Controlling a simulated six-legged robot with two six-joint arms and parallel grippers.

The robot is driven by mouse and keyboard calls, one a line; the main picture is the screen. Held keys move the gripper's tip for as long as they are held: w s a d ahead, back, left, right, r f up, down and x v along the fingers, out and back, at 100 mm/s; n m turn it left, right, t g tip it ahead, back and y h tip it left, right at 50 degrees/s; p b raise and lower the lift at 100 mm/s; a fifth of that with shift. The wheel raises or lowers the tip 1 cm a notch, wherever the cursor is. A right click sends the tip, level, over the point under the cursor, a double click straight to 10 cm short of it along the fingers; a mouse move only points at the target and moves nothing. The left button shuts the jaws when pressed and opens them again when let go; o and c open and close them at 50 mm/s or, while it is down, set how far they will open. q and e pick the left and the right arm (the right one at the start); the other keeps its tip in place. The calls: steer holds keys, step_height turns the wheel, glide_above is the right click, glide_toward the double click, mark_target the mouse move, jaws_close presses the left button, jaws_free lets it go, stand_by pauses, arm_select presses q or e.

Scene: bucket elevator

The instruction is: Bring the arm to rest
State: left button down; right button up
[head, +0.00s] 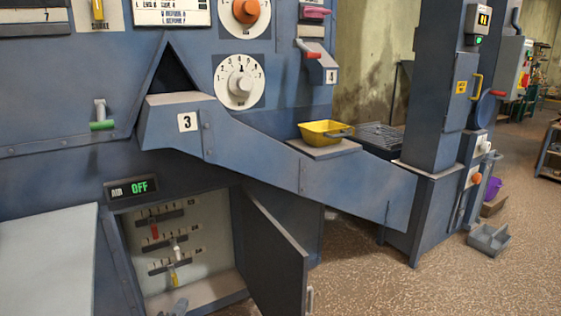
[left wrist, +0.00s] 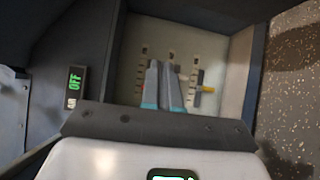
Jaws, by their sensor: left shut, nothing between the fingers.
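The panel carries a red lever (head: 154,230), a white lever (head: 177,251) and a yellow lever (head: 173,278), each in a dark slot. I see no contact with them. My right gripper is in neither view.
The cabinet door (head: 278,255) stands open to the right. A display reading OFF (head: 139,187) is above the cabinet. The chute marked 3 (head: 250,150) slopes right above it. A yellow tray (head: 325,132) sits behind the chute. The speckled floor (head: 420,290) at right is mostly clear.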

arm_select(q)
steer(key=s+d+r+m+g+h+p, duration=0.1)
steer(key=s+d+r+m+g+p, duration=0.2)
steer(key=s+d+r+g+p, duration=0.8)
steer(key=s+d+m+g+p, duration=0.1)
steer(key=s+m+g+p, duration=0.1)
steer(key=s, duration=0.7)
steer(key=s+d+f+m+g+p, duration=0.1)
steer(key=s+m+p, duration=0.4)
steer(key=s, duration=0.5)
steer(key=s+d+m+g+p, duration=0.3)
steer(key=s+m+p, duration=0.1)
steer(key=s, duration=0.6)
steer(key=shift+f+m+h, duration=0.3)
steer(key=shift+m, duration=0.1)
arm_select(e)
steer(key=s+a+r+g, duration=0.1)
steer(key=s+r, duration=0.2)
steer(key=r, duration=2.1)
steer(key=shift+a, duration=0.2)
